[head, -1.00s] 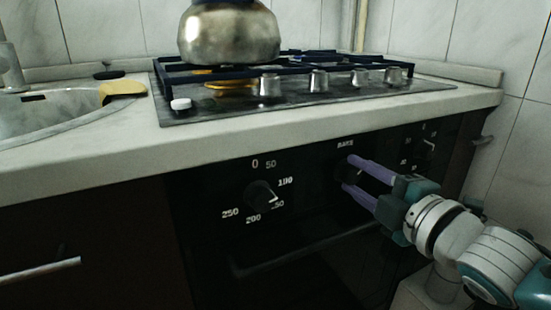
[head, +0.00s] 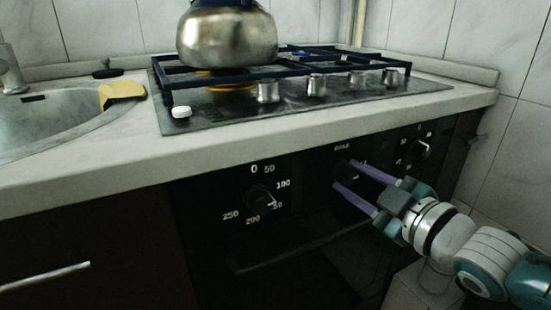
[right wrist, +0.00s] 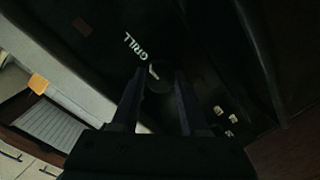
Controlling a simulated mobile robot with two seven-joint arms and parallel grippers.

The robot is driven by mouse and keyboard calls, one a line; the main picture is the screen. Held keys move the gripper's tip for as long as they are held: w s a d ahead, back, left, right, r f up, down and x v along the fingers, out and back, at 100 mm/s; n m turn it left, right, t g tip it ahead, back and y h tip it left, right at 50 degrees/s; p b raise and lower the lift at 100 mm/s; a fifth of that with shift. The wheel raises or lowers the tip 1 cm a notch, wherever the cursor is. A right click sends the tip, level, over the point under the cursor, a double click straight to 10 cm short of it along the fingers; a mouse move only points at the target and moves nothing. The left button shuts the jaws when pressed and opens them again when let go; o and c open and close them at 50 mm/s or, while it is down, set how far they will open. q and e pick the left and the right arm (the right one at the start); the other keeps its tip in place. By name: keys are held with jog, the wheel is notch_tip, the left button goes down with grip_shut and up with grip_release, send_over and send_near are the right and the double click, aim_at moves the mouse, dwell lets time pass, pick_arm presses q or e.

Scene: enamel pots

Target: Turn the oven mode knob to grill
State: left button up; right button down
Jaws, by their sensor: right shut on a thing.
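The oven mode knob (head: 345,174) is a dark round knob on the black oven front, right of the temperature knob. It also shows in the right wrist view (right wrist: 158,82), where its white pointer mark points up and left, roughly toward the printed GRILL label (right wrist: 136,48). My right gripper (head: 345,177) has its purple fingers on either side of this knob and is shut on it. The fingers also show dark in the right wrist view (right wrist: 156,88). They hide part of the knob in the head view. My left gripper is not in view.
The temperature knob (head: 261,197), with numbers around it, is to the left. Another knob (head: 421,150) is at the right end of the panel. The oven handle (head: 290,250) runs below. The counter edge (head: 230,145) overhangs above, with the hob and a kettle (head: 228,40) on top.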

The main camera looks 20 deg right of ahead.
jog(key=shift+f, duration=0.15)
jog(key=c, duration=0.8)
grip_release()
jog(key=o, duration=0.4)
jog(key=shift+c, duration=0.2)
jog(key=shift+s, duration=0.1)
jog(key=shift+s+r+p, duration=0.25)
jog(key=shift+s+p, duration=0.05)
jog(key=s+p, duration=0.2)
jog(key=s, duration=0.7)
jog(key=shift+d+r+p, duration=0.35)
jog(key=shift+r+p, duration=0.05)
